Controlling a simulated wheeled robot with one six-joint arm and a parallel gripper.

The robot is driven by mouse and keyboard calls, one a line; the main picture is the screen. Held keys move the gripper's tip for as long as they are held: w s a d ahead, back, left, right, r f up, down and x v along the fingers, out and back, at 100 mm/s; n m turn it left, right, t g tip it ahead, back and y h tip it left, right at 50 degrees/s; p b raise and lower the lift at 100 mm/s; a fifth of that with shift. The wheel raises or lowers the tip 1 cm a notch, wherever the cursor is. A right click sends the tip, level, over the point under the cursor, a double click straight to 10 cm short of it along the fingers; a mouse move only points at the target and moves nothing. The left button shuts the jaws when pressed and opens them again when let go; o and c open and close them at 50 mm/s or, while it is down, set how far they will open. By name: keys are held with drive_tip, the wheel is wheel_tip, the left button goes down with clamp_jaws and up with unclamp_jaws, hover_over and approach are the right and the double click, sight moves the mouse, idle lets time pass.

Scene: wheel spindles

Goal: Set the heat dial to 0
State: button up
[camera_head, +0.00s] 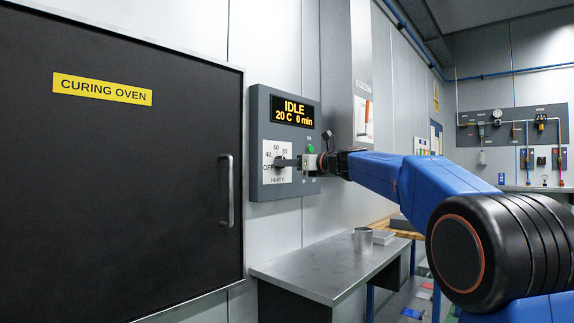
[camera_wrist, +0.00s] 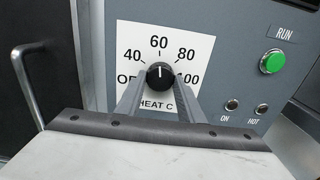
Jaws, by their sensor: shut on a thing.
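The heat dial (camera_wrist: 160,75) is a round black knob on a white plate marked OFF, 40, 60, 80 and 100, with HEAT C below. Its white mark points up, towards 60. My gripper (camera_wrist: 159,88) is shut on the dial, with one grey finger at its left and one at its right. In the head view my gripper (camera_head: 284,162) reaches the white dial plate (camera_head: 272,151) from the right and hides most of the knob. The fingers partly cover the OFF and 100 labels in the wrist view.
The control panel's display (camera_head: 294,111) reads IDLE, 20 C, 0 min. A green RUN button (camera_wrist: 272,61) and ON and HOT lamps sit right of the dial. The closed curing oven door (camera_head: 110,190) has a handle (camera_head: 226,190). A metal bench (camera_head: 310,270) stands below, holding a cup (camera_head: 362,240).

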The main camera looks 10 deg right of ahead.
drive_tip(key=shift+n, duration=0.3)
drive_tip(key=n, duration=1.9)
drive_tip(key=shift+w+d, duration=0.1)
drive_tip(key=shift+n, duration=0.3)
drive_tip(key=o, duration=1.1)
drive_tip(key=shift+c, duration=0.2)
drive_tip(key=shift+r, duration=0.1)
drive_tip(key=v, duration=1.7)
drive_tip(key=shift+s+d, duration=0.15)
drive_tip(key=shift+s, duration=0.05)
